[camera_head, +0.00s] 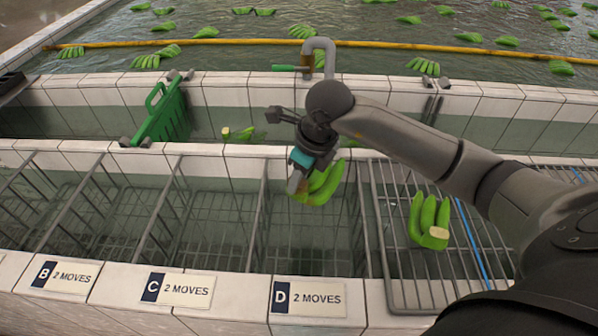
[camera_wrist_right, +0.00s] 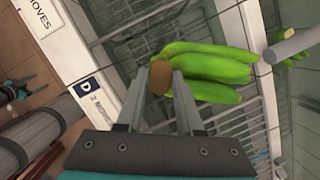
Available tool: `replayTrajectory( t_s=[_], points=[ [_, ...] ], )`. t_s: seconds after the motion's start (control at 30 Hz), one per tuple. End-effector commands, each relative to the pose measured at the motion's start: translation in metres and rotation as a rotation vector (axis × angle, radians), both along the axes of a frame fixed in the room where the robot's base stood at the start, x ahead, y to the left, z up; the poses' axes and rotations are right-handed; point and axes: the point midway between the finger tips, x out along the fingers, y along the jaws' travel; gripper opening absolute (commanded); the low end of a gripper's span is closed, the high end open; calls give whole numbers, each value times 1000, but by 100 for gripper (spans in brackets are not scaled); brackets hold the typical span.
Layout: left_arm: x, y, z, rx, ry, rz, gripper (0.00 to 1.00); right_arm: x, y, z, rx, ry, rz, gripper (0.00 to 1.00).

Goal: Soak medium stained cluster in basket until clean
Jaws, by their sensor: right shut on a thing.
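My right gripper (camera_head: 296,186) is shut on the stem end of a green banana cluster (camera_head: 324,184). The cluster hangs above the wire basket bay labelled D. In the right wrist view, the right gripper (camera_wrist_right: 160,88) pinches the brown stem end, and the cluster's fingers (camera_wrist_right: 210,68) point right. No clear stain shows on the visible skin. The D basket (camera_head: 310,232) below looks empty, with grey wire walls in water. A dark and teal shape (camera_wrist_right: 14,90) at the left edge of the wrist view may be my left gripper; its jaws are unclear.
Another green cluster (camera_head: 430,222) lies on the wire rack (camera_head: 392,262) at right. A green gate panel (camera_head: 162,118) stands in the channel behind the baskets, near a loose cluster (camera_head: 238,134). Labels B, C and D (camera_head: 308,297) mark the front ledge. A yellow pipe (camera_head: 240,42) crosses the far pool.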

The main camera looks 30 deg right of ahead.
Motion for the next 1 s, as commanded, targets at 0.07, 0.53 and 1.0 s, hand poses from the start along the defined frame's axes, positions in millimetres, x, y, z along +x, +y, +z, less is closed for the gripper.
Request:
replayTrajectory(
  t_s=[0.07, 0.53, 1.0],
  points=[
    [-1, 1, -10, 3, 3, -1, 71, 2, 0, -10, 1, -8, -1, 0],
    [6, 1, -45, 1, -10, -1, 71, 2, 0, -60, 0, -8, -1, 0],
    [8, 0, -82, -1, -13, 0, 71, 2, -1, -110, 0, -9, -1, 0]
  ],
)
